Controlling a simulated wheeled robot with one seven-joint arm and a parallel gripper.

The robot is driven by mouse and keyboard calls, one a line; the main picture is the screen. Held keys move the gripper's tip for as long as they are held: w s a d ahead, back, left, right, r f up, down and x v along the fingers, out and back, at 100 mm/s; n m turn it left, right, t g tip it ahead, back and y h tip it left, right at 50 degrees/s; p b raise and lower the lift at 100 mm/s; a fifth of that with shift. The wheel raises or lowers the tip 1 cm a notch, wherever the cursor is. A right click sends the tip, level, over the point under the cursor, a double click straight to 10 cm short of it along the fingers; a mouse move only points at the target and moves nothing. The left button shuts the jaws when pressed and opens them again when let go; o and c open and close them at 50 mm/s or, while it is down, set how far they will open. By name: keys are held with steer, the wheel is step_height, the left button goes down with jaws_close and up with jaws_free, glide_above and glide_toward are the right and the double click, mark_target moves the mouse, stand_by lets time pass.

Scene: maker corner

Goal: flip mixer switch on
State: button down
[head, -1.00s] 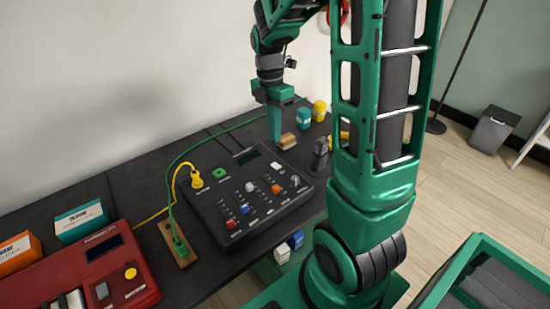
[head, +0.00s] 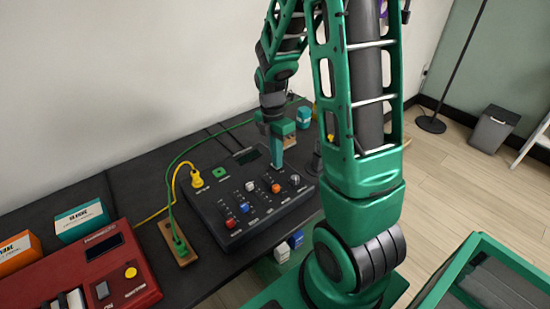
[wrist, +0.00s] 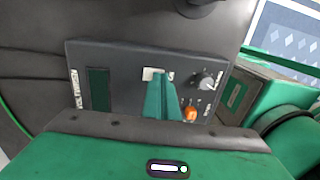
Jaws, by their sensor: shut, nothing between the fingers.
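The black mixer (head: 236,203) lies on the dark bench, with several coloured knobs and a small screen on its top. Its panel also shows in the wrist view (wrist: 126,98). A white switch (wrist: 148,73) is on the panel between the dark screen and the grey knob; in the head view my gripper hides it. My gripper (head: 277,170) is shut and empty, pointing down over the panel's far right part. In the wrist view its fingertips (wrist: 161,76) overlap the switch's right part; I cannot tell whether they touch it.
A grey knob (wrist: 207,81) and an orange knob (wrist: 190,113) stand close to my fingers. A red device (head: 85,275) and boxes sit at the left. A teal-and-white jar (head: 303,117) stands behind my gripper.

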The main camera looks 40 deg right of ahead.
steer(key=shift+s+f, duration=0.3)
steer(key=shift+f, duration=0.05)
steer(key=shift+s+f, duration=0.15)
steer(key=shift+s, duration=0.35)
steer(key=shift+w, duration=0.1)
steer(key=shift+w+d+r, duration=0.1)
steer(key=shift+w+r, duration=0.1)
steer(key=shift+w, duration=0.4)
